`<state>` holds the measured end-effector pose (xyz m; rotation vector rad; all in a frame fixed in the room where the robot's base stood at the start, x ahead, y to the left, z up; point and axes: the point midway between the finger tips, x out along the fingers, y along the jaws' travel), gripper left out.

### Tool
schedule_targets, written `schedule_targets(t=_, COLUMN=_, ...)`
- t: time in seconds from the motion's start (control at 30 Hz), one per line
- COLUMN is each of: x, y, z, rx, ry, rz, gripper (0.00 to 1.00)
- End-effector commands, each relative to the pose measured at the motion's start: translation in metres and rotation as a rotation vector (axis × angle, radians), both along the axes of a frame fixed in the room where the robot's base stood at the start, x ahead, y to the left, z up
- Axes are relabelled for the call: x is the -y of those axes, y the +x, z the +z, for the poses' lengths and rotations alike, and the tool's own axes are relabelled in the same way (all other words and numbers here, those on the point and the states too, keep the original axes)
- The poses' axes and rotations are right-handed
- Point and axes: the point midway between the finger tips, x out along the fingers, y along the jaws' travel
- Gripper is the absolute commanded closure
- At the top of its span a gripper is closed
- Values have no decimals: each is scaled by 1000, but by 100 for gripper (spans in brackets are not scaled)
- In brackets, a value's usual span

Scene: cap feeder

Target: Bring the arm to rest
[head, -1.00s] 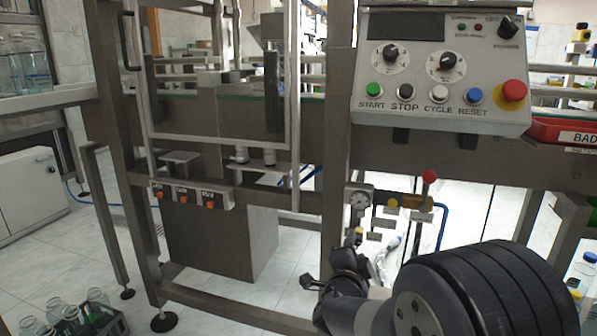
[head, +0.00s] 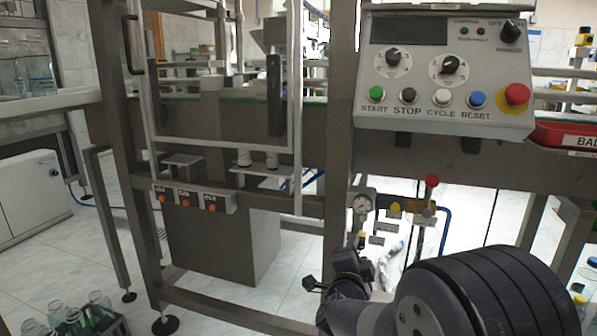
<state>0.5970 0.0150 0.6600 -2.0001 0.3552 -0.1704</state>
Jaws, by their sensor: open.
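My arm is at the bottom right of the head view, with its large dark rounded link nearest the camera. My gripper (head: 312,284) is at the arm's far end, low in front of the machine frame. Its dark fingers are small in the picture and partly hidden by the wrist; it looks open, and I see nothing held in it. It is apart from the control panel and below the pressure gauge.
The control panel (head: 445,75) with its buttons hangs above the arm. A pressure gauge (head: 361,204) and a red-knobbed valve (head: 431,182) are close behind the wrist. A red bin (head: 560,134) is at right. A crate of bottles (head: 118,327) stands on the floor at lower left.

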Motion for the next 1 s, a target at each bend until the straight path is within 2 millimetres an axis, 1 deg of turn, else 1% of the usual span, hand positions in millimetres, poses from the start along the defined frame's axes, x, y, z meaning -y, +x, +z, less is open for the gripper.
schedule_targets(t=0.03, x=-4, y=-10, z=4, rx=-2, ry=0, rz=3, gripper=56)
schedule_targets(t=0.1, x=-9, y=-23, z=4, rx=-2, ry=0, rz=3, gripper=56)
schedule_targets(t=0.43, x=-30, y=-86, z=6, rx=-3, ry=-1, rz=5, gripper=56)
schedule_targets(t=0.5, x=-22, y=-68, z=0, rx=1, ry=0, rz=-6, gripper=56)
schedule_targets(t=0.8, x=-2, y=-10, z=-3, rx=2, ry=0, rz=-5, gripper=56)
schedule_targets(t=0.97, x=8, y=19, z=-3, rx=2, ry=0, rz=-4, gripper=56)
schedule_targets(t=1.0, x=8, y=22, z=-2, rx=-6, ry=-16, rz=-1, gripper=56)
